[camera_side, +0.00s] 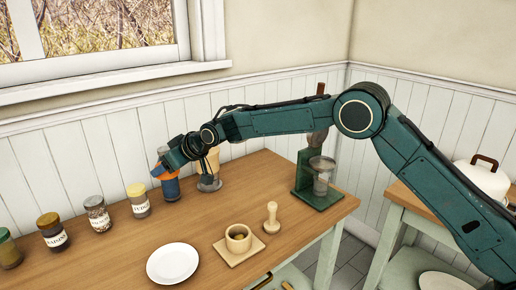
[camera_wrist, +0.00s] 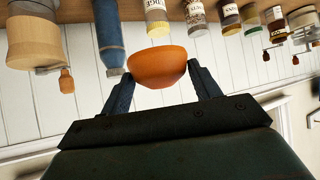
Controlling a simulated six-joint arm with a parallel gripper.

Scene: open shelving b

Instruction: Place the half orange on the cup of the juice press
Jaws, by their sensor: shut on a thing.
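My gripper (camera_wrist: 160,88) is shut on the half orange (camera_wrist: 157,68), which sits between its two dark fingers in the wrist view, rounded side facing the gripper's palm. In the side view my gripper (camera_side: 164,163) is at the back left of the table, above it, and a little of the half orange (camera_side: 161,150) shows there. A green stand with a brown handle and a clear glass part, which looks like the juice press (camera_side: 305,172), stands at the table's right end, well apart from the gripper. My arm hides part of it.
A blue bottle (camera_side: 171,189) stands close under my gripper, with a cream appliance (camera_side: 208,182) beside it. Several labelled jars (camera_side: 97,216) line the back left. A white plate (camera_side: 173,263), a mortar (camera_side: 238,238) on a board and a pestle (camera_side: 271,217) are in front. The table's middle is clear.

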